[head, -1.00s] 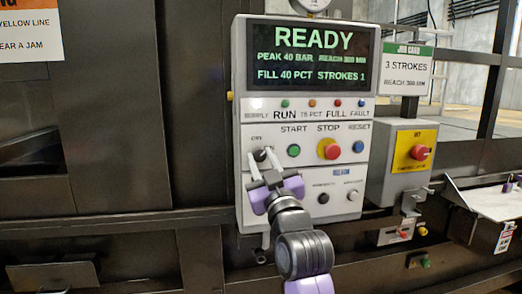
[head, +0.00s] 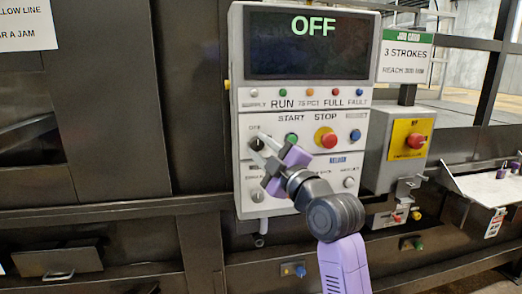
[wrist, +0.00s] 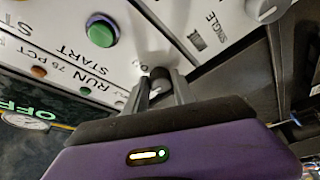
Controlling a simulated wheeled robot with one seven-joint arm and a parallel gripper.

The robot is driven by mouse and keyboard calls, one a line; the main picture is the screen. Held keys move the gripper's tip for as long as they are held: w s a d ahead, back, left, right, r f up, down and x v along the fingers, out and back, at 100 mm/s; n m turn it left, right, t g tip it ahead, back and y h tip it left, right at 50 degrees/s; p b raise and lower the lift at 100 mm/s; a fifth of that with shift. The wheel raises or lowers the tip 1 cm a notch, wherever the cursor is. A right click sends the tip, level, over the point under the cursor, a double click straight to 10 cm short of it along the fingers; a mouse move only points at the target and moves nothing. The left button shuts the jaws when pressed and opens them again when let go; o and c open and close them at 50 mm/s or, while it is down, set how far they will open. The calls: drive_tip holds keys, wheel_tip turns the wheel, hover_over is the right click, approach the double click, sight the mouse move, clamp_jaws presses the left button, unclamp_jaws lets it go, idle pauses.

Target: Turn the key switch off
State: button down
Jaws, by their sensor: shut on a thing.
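The key switch (head: 255,144) is at the upper left of the lower white control panel (head: 352,120). It is a small dark knob, partly hidden by my fingers. My gripper (head: 258,146) reaches up to it from the lower right, with its fingers shut on the knob. In the wrist view the dark knob (wrist: 160,80) shows between the two grey fingers. The display (head: 312,42) above reads OFF in green, with the rest of the screen dark.
A green start button (head: 291,139), a yellow-ringed red stop button (head: 326,138) and a blue reset button (head: 355,135) sit right of the switch. A yellow box with a red emergency button (head: 417,141) stands further right.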

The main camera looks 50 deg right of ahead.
drive_tip(key=shift+n, duration=0.3)
drive_tip(key=c, duration=1.1)
unclamp_jaws()
drive_tip(key=shift+o, duration=0.2)
drive_tip(key=shift+s, duration=0.1)
drive_tip(key=b+v, duration=0.2)
drive_tip(key=v, duration=0.5)
drive_tip(key=shift+s, duration=0.35)
drive_tip(key=shift+a, duration=0.15)
